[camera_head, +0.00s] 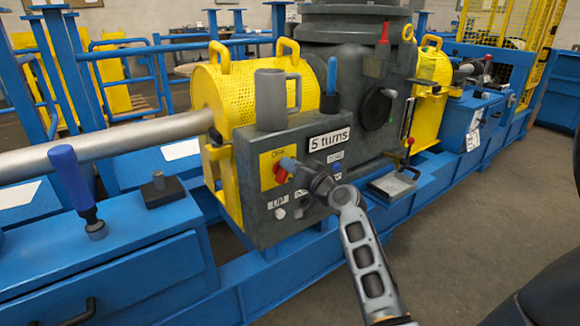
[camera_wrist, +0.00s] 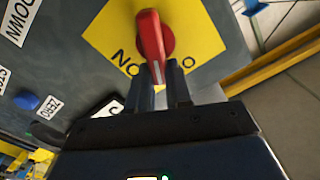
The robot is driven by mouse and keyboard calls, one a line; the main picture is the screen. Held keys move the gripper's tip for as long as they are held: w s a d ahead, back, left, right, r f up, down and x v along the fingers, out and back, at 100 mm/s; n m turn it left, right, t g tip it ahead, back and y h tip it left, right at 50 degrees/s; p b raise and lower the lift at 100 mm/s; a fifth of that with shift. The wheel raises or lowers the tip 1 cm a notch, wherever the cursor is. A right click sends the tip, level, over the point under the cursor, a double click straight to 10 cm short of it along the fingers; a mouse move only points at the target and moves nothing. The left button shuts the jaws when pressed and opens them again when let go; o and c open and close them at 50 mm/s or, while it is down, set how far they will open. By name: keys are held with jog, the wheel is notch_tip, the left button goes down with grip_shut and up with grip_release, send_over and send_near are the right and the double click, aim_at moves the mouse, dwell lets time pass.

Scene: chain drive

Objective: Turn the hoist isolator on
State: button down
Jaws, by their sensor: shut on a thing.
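The isolator is a red rotary knob (camera_wrist: 150,38) on a yellow plate (camera_wrist: 195,25) on the grey control box (camera_head: 300,210). In the wrist view, letters that look like an upside-down ON show left of the knob's handle, with part of another marking to the right. The handle points down in that view, between the fingertips of my gripper (camera_wrist: 162,74), which is shut on its lower end. In the head view, my gripper (camera_head: 291,168) is against the box front and partly hides the red knob (camera_head: 281,174); letters at the top of the plate look like OFF.
A "5 turns" sign (camera_head: 329,139) is on the box, and a grey mug-shaped part (camera_head: 271,100) stands on top. A blue button (camera_wrist: 28,99) is near the plate. A yellow mesh guard (camera_head: 222,88) stands behind; open floor (camera_head: 480,200) is at the right.

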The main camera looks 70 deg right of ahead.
jog(key=m, duration=0.4)
jog(key=d+f+m+p, duration=0.1)
jog(key=m, duration=0.3)
jog(key=f+m+p, duration=0.1)
jog(key=m, duration=0.3)
jog(key=shift+s+d, duration=0.15)
jog(key=shift+s, duration=0.15)
jog(key=shift+f, duration=0.1)
dwell(0.3)
jog(key=c, duration=1)
grip_release()
jog(key=shift+f, duration=0.1)
jog(key=shift+c, duration=0.2)
jog(key=v, duration=0.7)
jog(key=shift+s, duration=0.4)
